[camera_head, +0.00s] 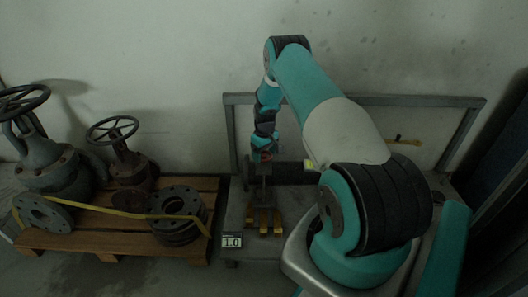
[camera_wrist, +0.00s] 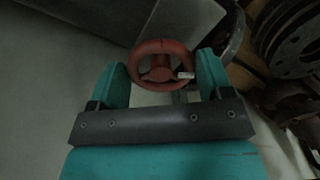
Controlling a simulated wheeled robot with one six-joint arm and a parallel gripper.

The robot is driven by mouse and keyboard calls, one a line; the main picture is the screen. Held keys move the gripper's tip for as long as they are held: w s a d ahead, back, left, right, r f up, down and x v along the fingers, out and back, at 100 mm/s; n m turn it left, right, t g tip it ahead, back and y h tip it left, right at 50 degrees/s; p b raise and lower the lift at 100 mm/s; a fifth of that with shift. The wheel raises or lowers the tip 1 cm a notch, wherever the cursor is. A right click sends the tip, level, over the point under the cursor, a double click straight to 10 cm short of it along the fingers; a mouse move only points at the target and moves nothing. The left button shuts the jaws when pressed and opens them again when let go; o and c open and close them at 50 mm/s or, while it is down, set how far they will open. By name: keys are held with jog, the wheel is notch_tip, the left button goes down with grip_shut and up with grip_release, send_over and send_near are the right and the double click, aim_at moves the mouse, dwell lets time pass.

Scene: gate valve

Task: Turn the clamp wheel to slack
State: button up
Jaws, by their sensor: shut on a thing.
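The red clamp wheel (camera_wrist: 160,47) shows in the wrist view with its rim, spokes and hub facing me. A small pale mark sits on its right side. My gripper (camera_wrist: 162,66) has one teal finger on each side of the wheel and is shut on its rim. In the head view, my gripper (camera_head: 264,149) points down over the bench, and only a bit of red shows at its tip. A dark upright post with yellow blocks (camera_head: 265,219) stands below it. The wheel's lower parts are hidden.
A grey metal bench (camera_head: 236,205) with a raised back frame stands against the wall. A small sign reading 1.0 (camera_head: 231,241) is at its front left. Left of it, a wooden pallet (camera_head: 125,239) carries handwheel valves (camera_head: 128,165) and flanges (camera_head: 178,210) under a yellow strap.

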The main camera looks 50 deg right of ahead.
aim_at(265, 155)
jog(key=n, duration=0.4)
jog(key=shift+d+p, duration=0.15)
jog(key=shift+p, duration=0.25)
jog(key=shift+n, duration=2.1)
jog(key=o, duration=0.9)
jog(key=shift+o, duration=0.2)
notch_tip(265, 155, up, 17)
jog(key=p, duration=0.5)
jog(key=shift+r, duration=0.2)
